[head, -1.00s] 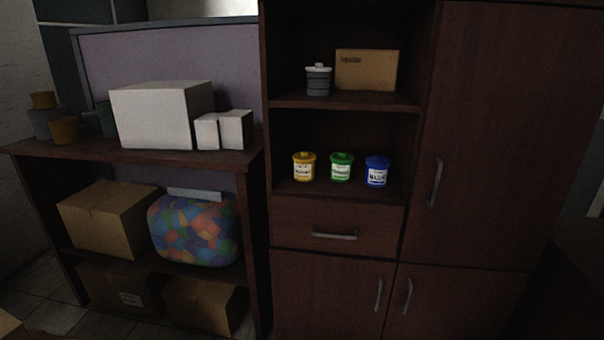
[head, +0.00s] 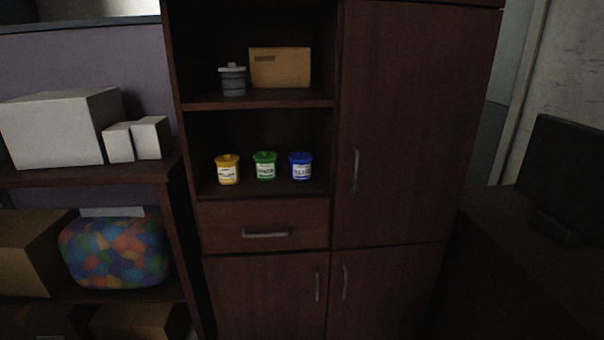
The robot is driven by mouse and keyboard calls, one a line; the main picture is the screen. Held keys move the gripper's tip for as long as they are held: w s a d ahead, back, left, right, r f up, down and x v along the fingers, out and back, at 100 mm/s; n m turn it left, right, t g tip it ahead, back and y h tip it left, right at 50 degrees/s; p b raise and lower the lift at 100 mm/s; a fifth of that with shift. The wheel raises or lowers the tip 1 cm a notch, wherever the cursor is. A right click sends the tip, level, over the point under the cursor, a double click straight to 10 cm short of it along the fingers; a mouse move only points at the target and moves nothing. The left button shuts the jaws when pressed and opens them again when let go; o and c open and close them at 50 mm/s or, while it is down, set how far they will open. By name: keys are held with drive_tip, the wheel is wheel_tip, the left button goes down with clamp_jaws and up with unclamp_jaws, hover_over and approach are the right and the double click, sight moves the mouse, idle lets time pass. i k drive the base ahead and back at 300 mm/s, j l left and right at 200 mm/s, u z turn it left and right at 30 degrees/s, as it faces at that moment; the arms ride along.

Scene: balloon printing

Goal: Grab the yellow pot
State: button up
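The yellow pot (head: 228,170) stands upright on the lower open shelf (head: 285,190) of a dark wooden cabinet, at the left end of a row of three. It has a yellow lid and a white label. A green pot (head: 265,166) stands to its right, and a blue pot (head: 301,166) stands right of that. The pots are apart from each other. My gripper is not in view.
A grey canister (head: 233,80) and a cardboard box (head: 280,68) stand on the shelf above. A drawer (head: 262,225) is shut below the pots. A rack with white boxes (head: 60,127) and a colourful bag (head: 116,247) stands left. A black monitor (head: 562,180) stands right.

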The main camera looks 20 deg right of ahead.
sight(228, 175)
drive_tip(key=i+u, duration=0.25)
drive_tip(key=i, duration=1.15)
